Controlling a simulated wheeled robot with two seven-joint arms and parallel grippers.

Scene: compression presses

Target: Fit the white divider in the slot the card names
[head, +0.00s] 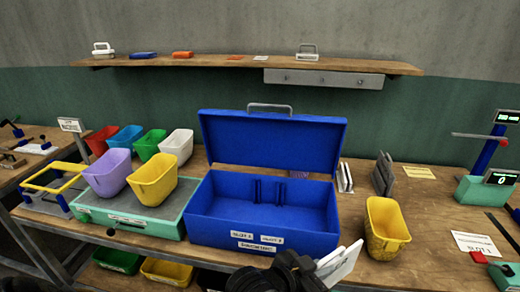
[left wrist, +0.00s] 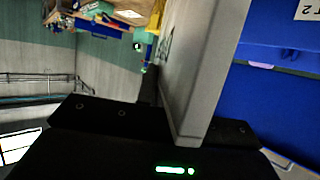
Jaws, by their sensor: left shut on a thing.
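My left gripper (head: 312,270) is in front of the blue box, shut on the white divider (head: 340,263). The divider is tilted and sticks out to the right of the fingers; it fills the middle of the left wrist view (left wrist: 195,70). The open blue box (head: 205,222) stands on the bench with its lid up. Dark upright slot rails (head: 256,190) show on its inner back wall. Small labels (head: 241,234) are on its front, too small to read surely. A white card (head: 480,244) lies at the right; its last line looks like "SLOT 1". My right gripper is not seen.
A yellow bin (head: 386,230) stands close right of the box and divider. White plates (head: 345,178) and dark plates (head: 382,175) stand behind. A green case (head: 130,218) with bins sits left. A green scale (head: 485,190) is at far right.

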